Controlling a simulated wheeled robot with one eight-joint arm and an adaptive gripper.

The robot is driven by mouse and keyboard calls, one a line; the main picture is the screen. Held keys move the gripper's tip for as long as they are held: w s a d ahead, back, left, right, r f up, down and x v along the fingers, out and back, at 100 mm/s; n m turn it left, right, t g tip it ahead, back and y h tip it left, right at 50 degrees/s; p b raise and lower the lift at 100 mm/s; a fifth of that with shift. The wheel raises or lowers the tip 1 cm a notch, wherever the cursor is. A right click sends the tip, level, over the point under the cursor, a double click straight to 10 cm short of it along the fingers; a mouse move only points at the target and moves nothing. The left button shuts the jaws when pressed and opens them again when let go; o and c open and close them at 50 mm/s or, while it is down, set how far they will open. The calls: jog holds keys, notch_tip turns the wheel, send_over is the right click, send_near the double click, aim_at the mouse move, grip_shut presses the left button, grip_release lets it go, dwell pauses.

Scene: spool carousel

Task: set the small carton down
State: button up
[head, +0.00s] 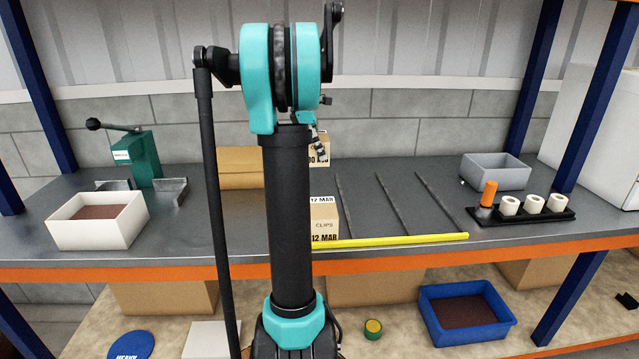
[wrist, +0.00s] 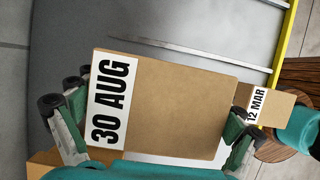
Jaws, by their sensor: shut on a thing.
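A small brown carton labelled "30 AUG" (wrist: 175,105) sits between the fingers of my gripper (wrist: 150,112), which is shut on it. In the head view this carton (head: 322,148) shows only in part, behind my arm, toward the back of the bench. I cannot tell whether its base touches the bench. A second carton labelled "12 MAR" and "CLIPS" (head: 324,224) stands at the front, just behind the yellow strip (head: 400,240). It also shows in the wrist view (wrist: 268,103), right of the held carton. My arm hides part of both cartons in the head view.
Thin dark dividers (head: 396,202) run front to back on the grey bench (head: 180,235), with empty lanes between them. A larger brown box (head: 240,165) is left of my arm. A grey bin (head: 496,172) and a rack of white spools (head: 535,208) stand right.

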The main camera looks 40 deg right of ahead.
notch_tip(320, 180, down, 12)
jog(key=shift+r, duration=0.1)
dwell(0.4)
jog(key=o, duration=1.2)
jog(key=v, duration=1.2)
